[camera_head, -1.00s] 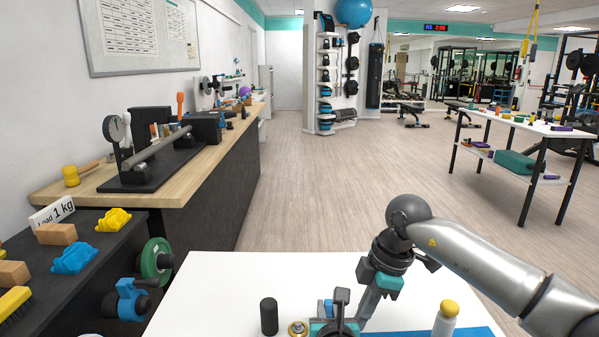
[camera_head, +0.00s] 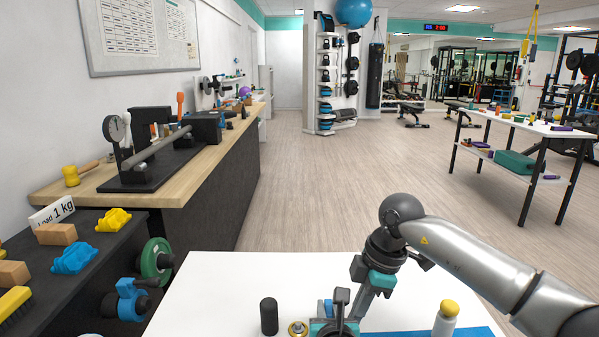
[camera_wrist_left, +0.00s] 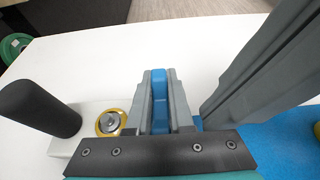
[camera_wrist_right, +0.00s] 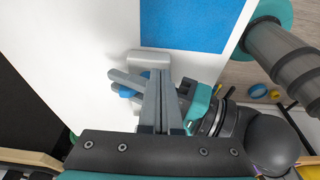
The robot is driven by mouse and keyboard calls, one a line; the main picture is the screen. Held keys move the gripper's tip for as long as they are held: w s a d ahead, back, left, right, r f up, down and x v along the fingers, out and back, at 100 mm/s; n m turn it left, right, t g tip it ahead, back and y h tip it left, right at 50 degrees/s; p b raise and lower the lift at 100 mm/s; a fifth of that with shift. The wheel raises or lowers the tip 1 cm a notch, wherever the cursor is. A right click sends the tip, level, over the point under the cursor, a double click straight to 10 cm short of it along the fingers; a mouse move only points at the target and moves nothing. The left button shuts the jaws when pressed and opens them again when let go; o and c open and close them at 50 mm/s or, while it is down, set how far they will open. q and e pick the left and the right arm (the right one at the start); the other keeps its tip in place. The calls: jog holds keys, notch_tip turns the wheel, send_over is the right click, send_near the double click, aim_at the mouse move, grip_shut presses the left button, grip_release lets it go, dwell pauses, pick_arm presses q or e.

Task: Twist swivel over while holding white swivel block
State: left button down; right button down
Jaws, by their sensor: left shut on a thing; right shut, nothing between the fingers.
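The white swivel block (camera_wrist_left: 65,146) lies low on the white table. A yellow-rimmed metal disc (camera_wrist_left: 110,122) is on it, and also shows in the head view (camera_head: 298,328). A black upright cylinder (camera_wrist_left: 38,107) stands at its left. My left gripper (camera_wrist_left: 160,95) is shut on a blue piece (camera_wrist_left: 159,98) right of the disc. Whether the blue piece joins the block is hidden. In the right wrist view, a white block end (camera_wrist_right: 150,60) shows beyond the fingers. My right gripper (camera_wrist_right: 158,100) is shut and empty, pointing down close to the right of the left fingers.
A blue mat (camera_wrist_right: 190,22) lies right of the block. The table's far left area (camera_head: 225,285) is clear. A dark shelf with yellow and blue objects (camera_head: 75,258) stands at left.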

jog(key=shift+w+d, duration=0.1)
jog(key=shift+w, duration=0.35)
jog(key=shift+w+d, duration=0.1)
jog(key=shift+w, duration=1)
jog(key=shift+w+a, duration=0.2)
jog(key=shift+w, duration=0.05)
jog(key=shift+d, duration=0.1)
dwell(0.4)
jog(key=shift+w+d, duration=0.15)
jog(key=shift+d, duration=0.1)
jog(key=a+v, duration=0.1)
jog(key=v, duration=0.5)
jog(key=shift+a, duration=0.25)
